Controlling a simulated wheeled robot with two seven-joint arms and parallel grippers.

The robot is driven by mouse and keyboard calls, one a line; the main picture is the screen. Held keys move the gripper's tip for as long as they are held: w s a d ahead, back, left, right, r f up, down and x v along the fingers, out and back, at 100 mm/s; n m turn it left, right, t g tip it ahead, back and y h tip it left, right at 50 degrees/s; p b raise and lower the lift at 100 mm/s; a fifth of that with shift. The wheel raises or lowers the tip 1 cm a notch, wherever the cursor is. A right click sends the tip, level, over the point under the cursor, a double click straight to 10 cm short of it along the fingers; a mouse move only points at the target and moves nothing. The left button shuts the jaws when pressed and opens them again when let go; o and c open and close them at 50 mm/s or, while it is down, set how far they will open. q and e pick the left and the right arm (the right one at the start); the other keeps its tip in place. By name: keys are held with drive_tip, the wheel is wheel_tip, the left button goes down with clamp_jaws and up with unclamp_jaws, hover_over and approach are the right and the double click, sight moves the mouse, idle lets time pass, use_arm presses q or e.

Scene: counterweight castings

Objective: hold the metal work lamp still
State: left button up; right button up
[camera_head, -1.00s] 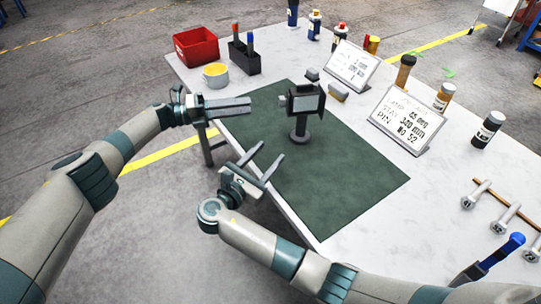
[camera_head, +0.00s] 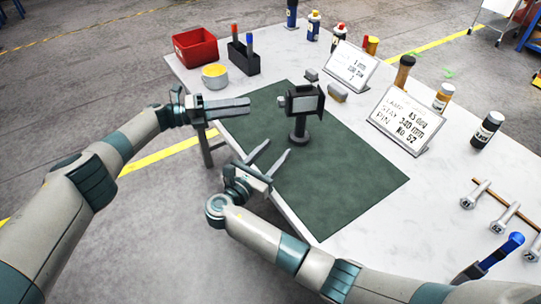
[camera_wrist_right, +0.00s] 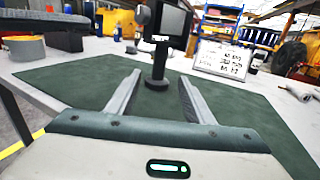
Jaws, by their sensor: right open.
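The dark metal work lamp (camera_head: 304,101) stands upright on the green mat (camera_head: 345,185), on a short post with a round base. It also shows straight ahead in the right wrist view (camera_wrist_right: 168,22). My right gripper (camera_head: 278,147) is open and empty at the mat's near-left edge, short of the lamp; its two fingers (camera_wrist_right: 160,76) point toward the lamp's post, with a gap between them and the base. My left gripper (camera_head: 249,104) is left of the lamp, apart from it, its fingers pointing right. Seen side-on, its finger gap cannot be judged.
Behind stand a red bin (camera_head: 196,46), a yellow-banded tin (camera_head: 215,76) and a black holder (camera_head: 244,57). Two sign stands (camera_head: 351,65) (camera_head: 406,121), several bottles and bolts (camera_head: 475,194) are to the right. The mat's front half is clear.

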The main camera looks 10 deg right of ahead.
sight(298, 126)
drive_tip(key=x, duration=1.5)
drive_tip(key=shift+w+d, duration=0.15)
drive_tip(key=shift+d, duration=0.05)
clamp_jaws()
use_arm(q)
drive_tip(key=o, duration=0.3)
use_arm(e)
drive_tip(key=shift+f, duration=0.1)
use_arm(q)
drive_tip(key=shift+s+a+r+m+t, duration=0.1)
drive_tip(key=shift+s+a+m+t, duration=0.25)
drive_tip(key=shift+m, duration=2.25)
drive_tip(key=shift+s+a+f+m+t, duration=0.1)
drive_tip(key=shift+a+m, duration=0.3)
drive_tip(key=shift+m, duration=2.2)
drive_tip(key=shift+s+a+r+m+t, duration=0.15)
drive_tip(key=shift+s+a+m, duration=0.2)
drive_tip(key=shift+m, duration=2.25)
